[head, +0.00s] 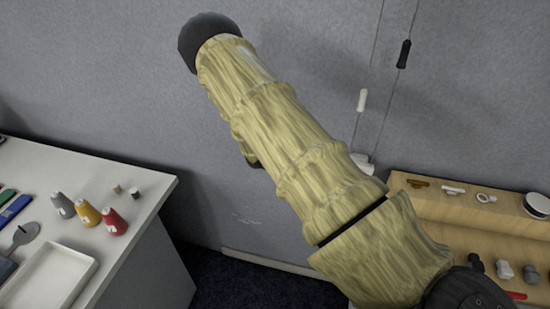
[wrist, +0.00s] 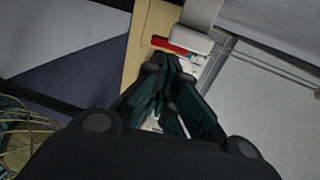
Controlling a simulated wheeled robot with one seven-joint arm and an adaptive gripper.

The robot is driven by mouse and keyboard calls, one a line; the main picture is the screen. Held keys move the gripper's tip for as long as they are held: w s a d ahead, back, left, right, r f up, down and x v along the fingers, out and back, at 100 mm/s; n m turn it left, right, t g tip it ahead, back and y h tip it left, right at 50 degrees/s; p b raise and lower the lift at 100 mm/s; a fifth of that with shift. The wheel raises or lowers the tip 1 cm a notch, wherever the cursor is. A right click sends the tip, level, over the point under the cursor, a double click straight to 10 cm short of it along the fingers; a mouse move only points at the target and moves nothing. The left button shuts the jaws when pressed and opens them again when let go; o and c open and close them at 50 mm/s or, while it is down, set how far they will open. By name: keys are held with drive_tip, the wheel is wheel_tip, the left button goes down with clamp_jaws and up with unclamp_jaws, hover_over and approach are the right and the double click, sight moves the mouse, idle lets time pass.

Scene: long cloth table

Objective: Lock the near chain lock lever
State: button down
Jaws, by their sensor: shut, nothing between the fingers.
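My gripper (wrist: 166,66) shows in the wrist view with its dark fingers closed together and nothing seen between them. A red piece (wrist: 170,46) beside a white block (wrist: 184,37) lies just beyond the fingertips; it may be the lock lever, but I cannot tell for sure. A gap or contact between the fingertips and the red piece cannot be made out. In the head view my arm hides the gripper. A small white fitting (head: 362,162) sits low on the wall at the arm's right edge, partly hidden, below the hanging cords.
A white pull (head: 362,100) and a black pull (head: 404,54) hang on cords against the grey wall. A wooden shelf (head: 455,206) with several small items stands at right. A white table (head: 125,180) with colored cones and a tray (head: 50,275) stands at left.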

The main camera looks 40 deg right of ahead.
drive_tip(key=b+v, duration=0.5)
drive_tip(key=v, duration=1.2)
drive_tip(key=shift+r, duration=0.4)
drive_tip(key=shift+s+a, duration=0.1)
drive_tip(key=shift+s, duration=0.05)
